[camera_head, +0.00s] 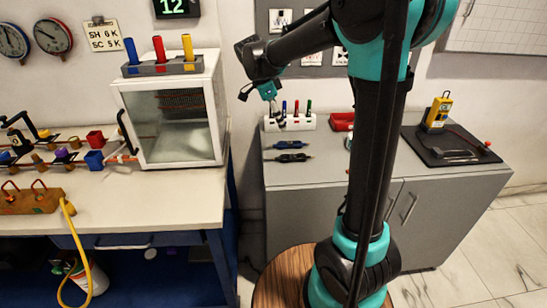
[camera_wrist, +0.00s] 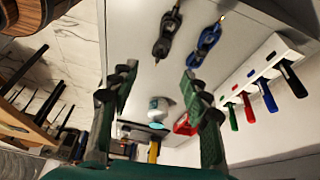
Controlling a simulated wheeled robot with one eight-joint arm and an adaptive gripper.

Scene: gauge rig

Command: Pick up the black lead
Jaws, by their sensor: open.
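The black lead (camera_head: 291,158) is a tied bundle lying on the grey cabinet top, just in front of a similar blue lead (camera_head: 290,145). In the wrist view the black lead (camera_wrist: 166,33) lies at the top centre, beyond my fingertips, with the blue lead (camera_wrist: 208,38) to its right. My gripper (camera_head: 258,92) is above the cabinet's back left part, near the marker rack and above the leads. In the wrist view my gripper (camera_wrist: 160,75) shows two spread fingers with nothing held between them. It does not touch the black lead.
A white rack (camera_head: 290,124) with several markers stands behind the leads. A red box (camera_head: 341,121) is to its right. A black mat (camera_head: 427,155) with a yellow meter (camera_head: 438,111) lies at the cabinet's right. A glass-fronted case (camera_head: 175,120) stands on the left bench.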

